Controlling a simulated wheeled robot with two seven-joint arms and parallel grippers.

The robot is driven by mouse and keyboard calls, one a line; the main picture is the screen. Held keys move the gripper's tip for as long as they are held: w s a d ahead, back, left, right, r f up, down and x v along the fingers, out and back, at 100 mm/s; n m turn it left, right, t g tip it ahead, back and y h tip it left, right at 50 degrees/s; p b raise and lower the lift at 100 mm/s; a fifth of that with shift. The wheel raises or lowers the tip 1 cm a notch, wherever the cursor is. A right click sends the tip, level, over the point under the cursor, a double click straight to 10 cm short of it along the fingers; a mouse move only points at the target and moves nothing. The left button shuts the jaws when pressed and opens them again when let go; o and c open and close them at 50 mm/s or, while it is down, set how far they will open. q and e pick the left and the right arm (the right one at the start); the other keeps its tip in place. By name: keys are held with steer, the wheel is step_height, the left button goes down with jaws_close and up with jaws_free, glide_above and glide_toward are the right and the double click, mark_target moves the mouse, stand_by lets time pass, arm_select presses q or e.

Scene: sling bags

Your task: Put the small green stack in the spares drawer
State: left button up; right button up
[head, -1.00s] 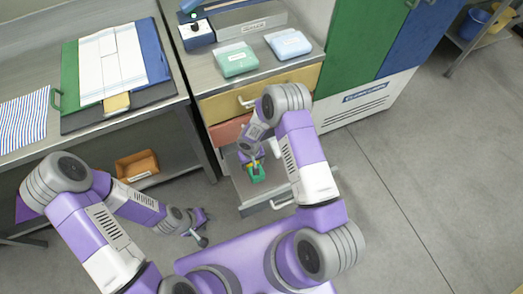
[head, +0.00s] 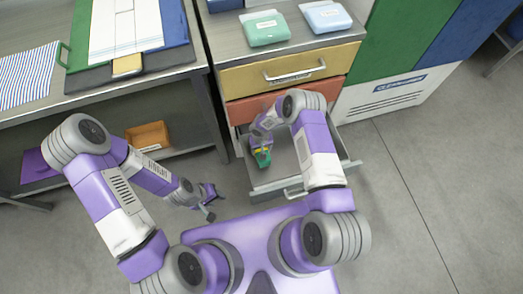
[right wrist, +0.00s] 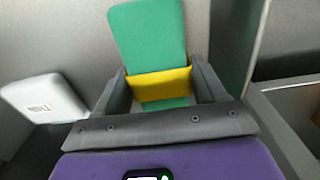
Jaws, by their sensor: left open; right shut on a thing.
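The small green stack (head: 264,160) with a yellow band is held in my right gripper (head: 261,148). In the right wrist view the green stack (right wrist: 150,38) stands out between the two fingers, which are shut on it across the yellow band (right wrist: 160,84). In the head view it shows over the left part of the open grey bottom drawer (head: 272,184). I cannot tell whether it touches the drawer floor. No label naming the drawer is readable. My left gripper (head: 210,204) is open and empty, low to the left of the drawer.
A white labelled pad (right wrist: 45,108) lies left of the stack in the right wrist view. Shut orange (head: 250,110) and yellow (head: 240,78) drawers are above the open one. Green (head: 265,30) and pale blue (head: 326,15) packs lie on top. An orange bin (head: 148,135) is under the bench.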

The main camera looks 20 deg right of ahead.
step_height(320, 180, down, 2)
steer(key=shift+f+b, duration=0.15)
steer(key=shift+b, duration=0.2)
steer(key=o, duration=1.3)
